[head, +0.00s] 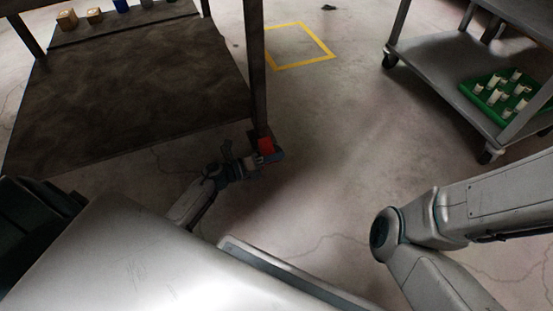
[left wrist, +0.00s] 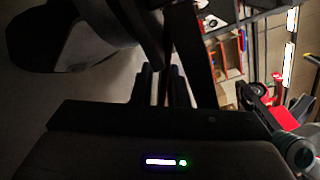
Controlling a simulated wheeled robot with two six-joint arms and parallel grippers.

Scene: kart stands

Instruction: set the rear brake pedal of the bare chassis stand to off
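A red pedal (head: 265,147) shows low at the foot of the dark stand's near right leg (head: 255,70), beside a small dark caster. It looks like a brake pedal, but its setting cannot be read. My left gripper (head: 249,164) is low by the floor, right beside the pedal; whether they touch cannot be told. In the left wrist view its dark fingers (left wrist: 163,86) point up the picture, and their opening is too dark to judge. No pedal can be made out between them. My right arm shows at the right, with its gripper out of view.
The stand's dark lower shelf (head: 130,85) fills the upper left, with small boxes (head: 94,16) at its back. A grey wheeled cart (head: 440,75) at right carries a green tray (head: 508,95) of white cylinders. Bare floor with a yellow square outline (head: 328,57) lies between.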

